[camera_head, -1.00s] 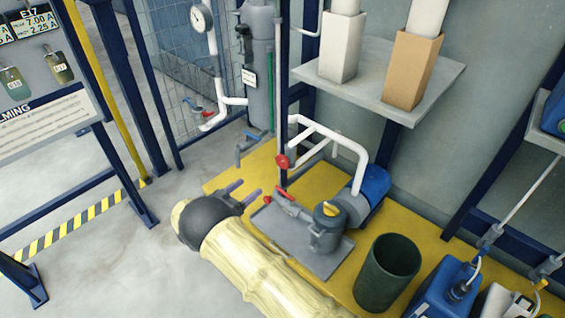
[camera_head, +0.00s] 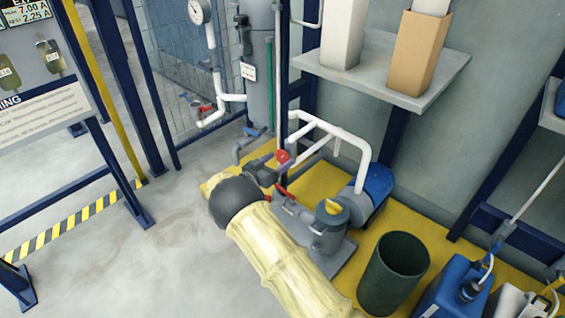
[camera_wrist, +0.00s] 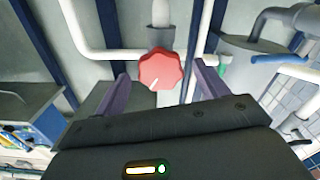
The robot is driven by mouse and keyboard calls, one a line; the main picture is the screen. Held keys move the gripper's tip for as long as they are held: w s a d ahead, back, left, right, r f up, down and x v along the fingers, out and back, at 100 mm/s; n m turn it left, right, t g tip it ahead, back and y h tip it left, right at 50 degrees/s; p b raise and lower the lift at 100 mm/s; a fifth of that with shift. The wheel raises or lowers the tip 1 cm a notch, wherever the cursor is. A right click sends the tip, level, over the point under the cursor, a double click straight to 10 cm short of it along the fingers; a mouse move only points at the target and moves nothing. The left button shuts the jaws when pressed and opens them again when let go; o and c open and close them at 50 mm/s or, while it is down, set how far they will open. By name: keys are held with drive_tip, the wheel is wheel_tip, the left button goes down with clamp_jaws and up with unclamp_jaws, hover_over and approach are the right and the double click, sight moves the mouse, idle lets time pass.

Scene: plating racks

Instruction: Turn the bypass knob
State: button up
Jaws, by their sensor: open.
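The red knob (camera_head: 283,156) sits on the white pipework above the yellow platform. In the wrist view the lobed red knob (camera_wrist: 160,69) has a white pointer line slanting to the lower left. My gripper (camera_head: 270,165) is close to the knob. In the wrist view its two purple-grey fingers (camera_wrist: 160,80) are spread apart, one to each side of the knob, with gaps between. I cannot tell whether the fingertips reach as far as the knob. In the head view the fingers are partly hidden.
A grey pump filter with a yellow cap (camera_head: 331,212) stands just below the knob, beside a red lever (camera_head: 281,190). A dark green bin (camera_head: 394,272) and a blue canister (camera_head: 450,288) are at the lower right. A dark blue post (camera_head: 284,90) rises behind the knob.

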drive_tip(key=shift+b+x, duration=0.4)
drive_tip(key=shift+x, duration=1.05)
drive_tip(key=c, duration=1)
drive_tip(key=shift+m, duration=0.3)
drive_tip(key=m+p, duration=0.1)
drive_tip(key=m, duration=0.2)
drive_tip(key=shift+f+m+p, duration=0.1)
drive_tip(key=shift+m+p, duration=0.55)
drive_tip(key=shift+m, duration=1.35)
drive_tip(key=shift+s, duration=0.1)
